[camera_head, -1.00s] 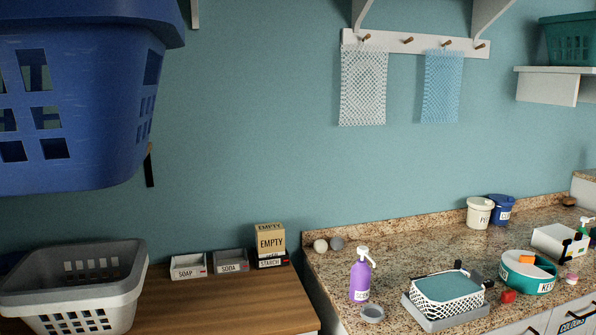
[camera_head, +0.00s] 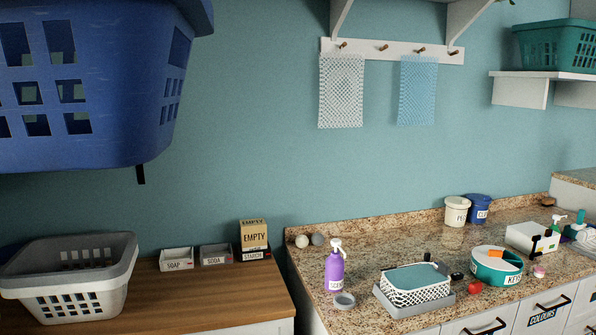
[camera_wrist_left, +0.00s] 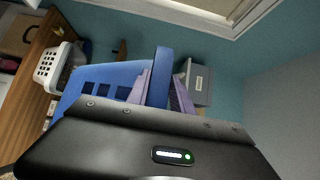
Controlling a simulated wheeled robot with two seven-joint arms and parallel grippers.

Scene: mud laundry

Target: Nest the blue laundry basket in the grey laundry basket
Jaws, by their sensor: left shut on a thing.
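The blue laundry basket (camera_head: 110,105) hangs in the air, large and close, at the upper left of the head view. Its lower part and right side show; its top and left are cut off. The grey laundry basket (camera_head: 70,300) stands on the wooden counter below it, at the lower left, looking empty where I can see in. In the left wrist view my left gripper (camera_wrist_left: 165,90) is shut on the rim of the blue basket (camera_wrist_left: 100,78). The grey basket (camera_wrist_left: 50,68) shows small at the left there, apart from the blue one. My right gripper is in neither view.
Soap (camera_head: 177,260), soda (camera_head: 216,255) and starch (camera_head: 254,240) boxes stand on the wooden counter (camera_head: 200,295) right of the grey basket. A teal basket (camera_head: 550,45) sits on a shelf.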

